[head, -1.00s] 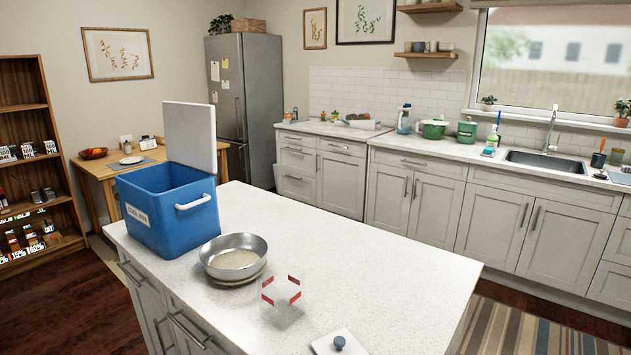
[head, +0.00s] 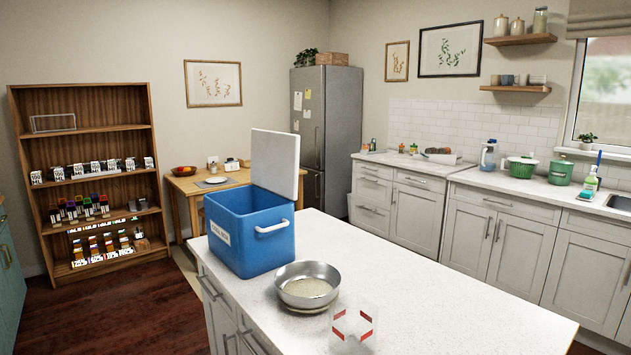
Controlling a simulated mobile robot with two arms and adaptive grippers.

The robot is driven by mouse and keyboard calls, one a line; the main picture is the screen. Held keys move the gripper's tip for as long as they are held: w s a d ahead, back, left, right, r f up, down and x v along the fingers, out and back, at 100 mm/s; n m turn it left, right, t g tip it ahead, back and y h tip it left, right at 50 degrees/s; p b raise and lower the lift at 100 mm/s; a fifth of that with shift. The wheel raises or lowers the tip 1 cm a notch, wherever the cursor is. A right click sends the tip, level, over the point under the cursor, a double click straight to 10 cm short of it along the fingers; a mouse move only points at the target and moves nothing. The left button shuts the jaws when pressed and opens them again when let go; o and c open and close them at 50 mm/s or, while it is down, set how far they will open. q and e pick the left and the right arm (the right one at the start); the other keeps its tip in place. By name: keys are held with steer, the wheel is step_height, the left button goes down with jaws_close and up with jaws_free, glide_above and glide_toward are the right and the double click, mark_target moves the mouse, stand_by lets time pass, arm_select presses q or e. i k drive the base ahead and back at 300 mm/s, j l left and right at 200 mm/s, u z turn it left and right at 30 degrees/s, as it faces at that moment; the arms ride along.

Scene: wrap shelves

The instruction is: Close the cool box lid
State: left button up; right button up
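The blue cool box (head: 243,249) stands on the left end of the white island counter in the head view. Its white lid (head: 275,163) stands open, upright along the far side of the box. A white handle (head: 272,227) is on the box's right side, and a label is on its front. The inside bottom of the box is hidden. Neither of my grippers is in view.
A metal pan (head: 307,284) with pale contents sits close to the right of the box. A clear container with red markings (head: 353,324) stands nearer on the counter (head: 440,310). The counter right of the pan is clear. Wooden shelves (head: 88,92) stand at left.

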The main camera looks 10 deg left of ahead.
mark_target(275, 155)
steer(key=k+u, duration=0.25)
steer(key=k+j+u, duration=0.15)
steer(key=k+u, duration=0.15)
steer(key=l+u, duration=0.2)
steer(key=u, duration=0.2)
steer(key=i+l+u, duration=0.1)
steer(key=l+u, duration=0.15)
steer(key=u, duration=0.2)
steer(key=l+u, duration=0.2)
steer(key=u, duration=0.2)
steer(key=l+u, duration=0.2)
steer(key=u, duration=0.25)
steer(key=k+l, duration=0.15)
steer(key=l, duration=0.4)
steer(key=k+l, duration=0.15)
steer(key=l, duration=0.45)
steer(key=k+l, duration=0.1)
steer(key=l, duration=0.45)
steer(key=k+l, duration=0.15)
steer(key=l, duration=0.45)
steer(key=k+l, duration=0.15)
steer(key=l, duration=0.4)
steer(key=k+l, duration=0.15)
steer(key=l, duration=0.45)
steer(key=k+l, duration=0.15)
steer(key=l, duration=0.4)
steer(key=k+l, duration=0.1)
steer(key=l, duration=0.5)
